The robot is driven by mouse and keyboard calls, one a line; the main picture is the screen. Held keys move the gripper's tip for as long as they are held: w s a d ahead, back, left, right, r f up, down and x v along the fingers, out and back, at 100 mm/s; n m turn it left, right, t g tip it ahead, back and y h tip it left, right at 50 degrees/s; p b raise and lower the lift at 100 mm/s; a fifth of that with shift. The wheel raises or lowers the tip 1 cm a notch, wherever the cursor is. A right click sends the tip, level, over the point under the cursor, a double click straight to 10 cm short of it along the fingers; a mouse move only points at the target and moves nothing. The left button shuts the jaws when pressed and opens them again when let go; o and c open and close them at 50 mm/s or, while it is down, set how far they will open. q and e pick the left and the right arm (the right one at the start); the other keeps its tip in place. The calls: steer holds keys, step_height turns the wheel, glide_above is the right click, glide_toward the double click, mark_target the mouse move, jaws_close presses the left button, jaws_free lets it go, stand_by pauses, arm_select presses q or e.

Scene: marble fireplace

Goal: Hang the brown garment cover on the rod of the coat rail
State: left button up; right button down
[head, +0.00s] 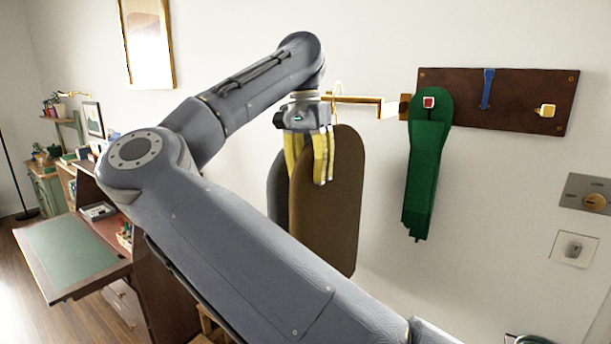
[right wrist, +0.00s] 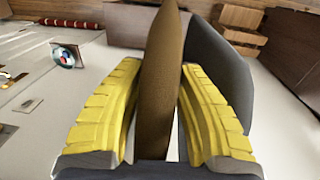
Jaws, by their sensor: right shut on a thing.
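The brown garment cover (head: 340,205) hangs upright below my right gripper (head: 308,172), in front of the wall. My right gripper is shut on it; in the right wrist view its yellow fingers lie on either side of the brown cover (right wrist: 160,70). The brass rod (head: 360,98) of the coat rail sticks out from the wall just right of the gripper. A thin pale hook (head: 338,90) shows at the rod's left part; I cannot tell whether it rests on the rod. My left gripper is out of view.
A dark grey cover (head: 278,190) hangs beside the brown one, also in the right wrist view (right wrist: 225,70). A green garment (head: 427,165) hangs from a dark peg board (head: 515,115) at right. A desk (head: 70,255) stands at lower left. My right arm hides the middle foreground.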

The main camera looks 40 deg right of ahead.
steer(key=shift+w+d+f, duration=0.25)
steer(key=shift+d+f, duration=0.4)
steer(key=shift+d, duration=0.3)
steer(key=shift+w+d+f, duration=0.25)
steer(key=shift+d+f, duration=0.4)
steer(key=shift+d, duration=0.3)
steer(key=shift+f, duration=0.1)
steer(key=c, duration=0.9)
jaws_free()
